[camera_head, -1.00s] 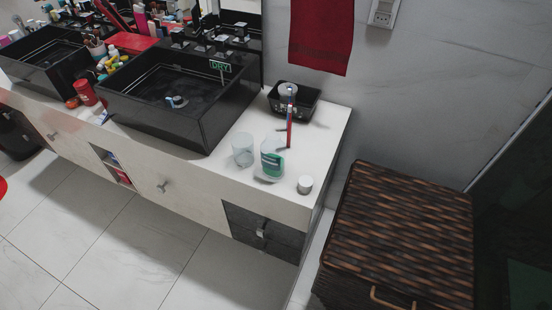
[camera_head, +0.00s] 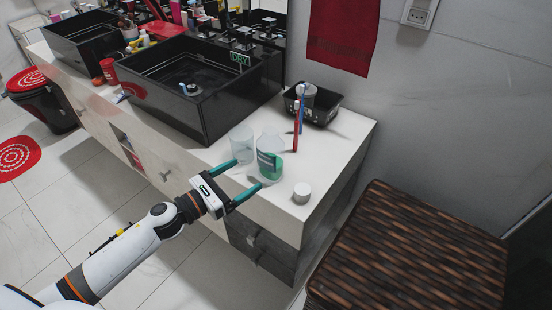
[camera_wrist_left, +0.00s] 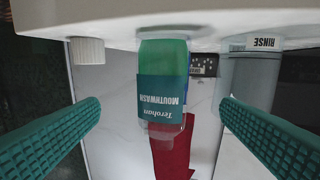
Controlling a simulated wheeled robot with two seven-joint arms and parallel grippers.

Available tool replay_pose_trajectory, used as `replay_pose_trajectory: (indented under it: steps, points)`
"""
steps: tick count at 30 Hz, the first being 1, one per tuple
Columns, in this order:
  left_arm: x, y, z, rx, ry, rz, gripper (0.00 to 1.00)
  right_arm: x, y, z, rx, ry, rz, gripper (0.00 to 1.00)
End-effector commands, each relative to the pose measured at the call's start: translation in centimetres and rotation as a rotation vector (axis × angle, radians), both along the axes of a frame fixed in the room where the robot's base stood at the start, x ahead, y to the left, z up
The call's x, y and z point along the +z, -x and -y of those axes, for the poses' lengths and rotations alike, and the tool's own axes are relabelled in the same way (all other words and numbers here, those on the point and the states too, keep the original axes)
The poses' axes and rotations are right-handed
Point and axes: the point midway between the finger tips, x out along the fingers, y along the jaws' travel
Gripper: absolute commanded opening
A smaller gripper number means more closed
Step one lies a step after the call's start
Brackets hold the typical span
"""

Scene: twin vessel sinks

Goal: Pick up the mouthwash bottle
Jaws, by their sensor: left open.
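The mouthwash bottle (camera_head: 270,164), clear with green liquid and a teal label, stands on the white counter near its front edge. In the wrist view the picture is upside down, and the bottle (camera_wrist_left: 163,88) hangs in the middle from the counter at the top. My left gripper (camera_head: 248,175) reaches in from the front left, its teal fingers spread wide and pointing at the bottle. In the wrist view the fingers lie left and right of the bottle, apart from it, with nothing held. My right gripper is out of view.
A clear cup (camera_head: 241,145) marked RINSE stands close left of the bottle. Behind are toothbrushes (camera_head: 298,125) and a black tray (camera_head: 322,112). A black sink (camera_head: 205,95) is left; a wicker hamper (camera_head: 415,250) is right.

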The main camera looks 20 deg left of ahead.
Motion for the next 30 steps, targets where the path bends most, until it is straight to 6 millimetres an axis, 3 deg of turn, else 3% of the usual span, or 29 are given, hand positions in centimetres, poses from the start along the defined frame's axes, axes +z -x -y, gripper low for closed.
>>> replay_pose_trajectory:
  steps: [9,17,24,30]
  points:
    - [0.5,-4.1,2.9,-0.011,-0.014,0.015,0.87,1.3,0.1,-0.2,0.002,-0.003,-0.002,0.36]
    - [0.4,-5.9,4.1,-0.008,-0.013,0.011,0.87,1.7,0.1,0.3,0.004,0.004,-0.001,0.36]
    - [1.1,-9.1,5.6,-0.008,-0.011,0.011,0.87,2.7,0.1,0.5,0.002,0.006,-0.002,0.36]
    - [0.8,-10.1,6.3,-0.008,-0.013,0.011,0.87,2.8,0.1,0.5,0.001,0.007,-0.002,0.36]
